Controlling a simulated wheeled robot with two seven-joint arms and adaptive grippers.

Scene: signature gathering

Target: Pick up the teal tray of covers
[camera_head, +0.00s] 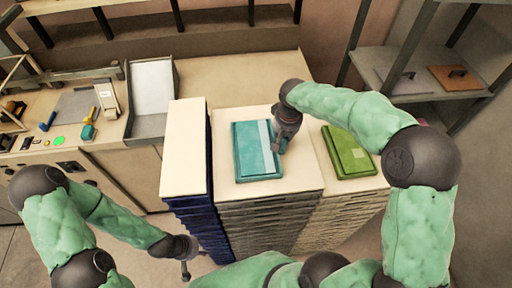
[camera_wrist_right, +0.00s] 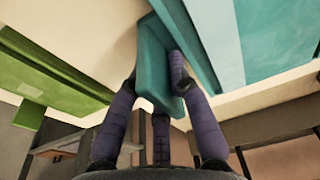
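The teal tray of covers (camera_head: 244,152) lies flat on the pale top of the middle stack, with a light blue strip along its right part. My right gripper (camera_head: 281,143) is at the tray's right edge. In the right wrist view, a teal tab (camera_wrist_right: 157,60) at the tray's edge sits between the fingers of my right gripper (camera_wrist_right: 155,85). The fingertips bend in against both sides of it and appear closed on it. The tray still rests on the stack. My left gripper (camera_head: 186,264) hangs low at the bottom, away from the stacks; its fingers are too small to read.
A green tray (camera_head: 349,150) lies on the right stack, close beside my right gripper. A dark blue stack with a bare pale top (camera_head: 185,150) stands left. Behind is a counter with a grey sloped holder (camera_head: 152,90); shelves (camera_head: 420,65) stand back right.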

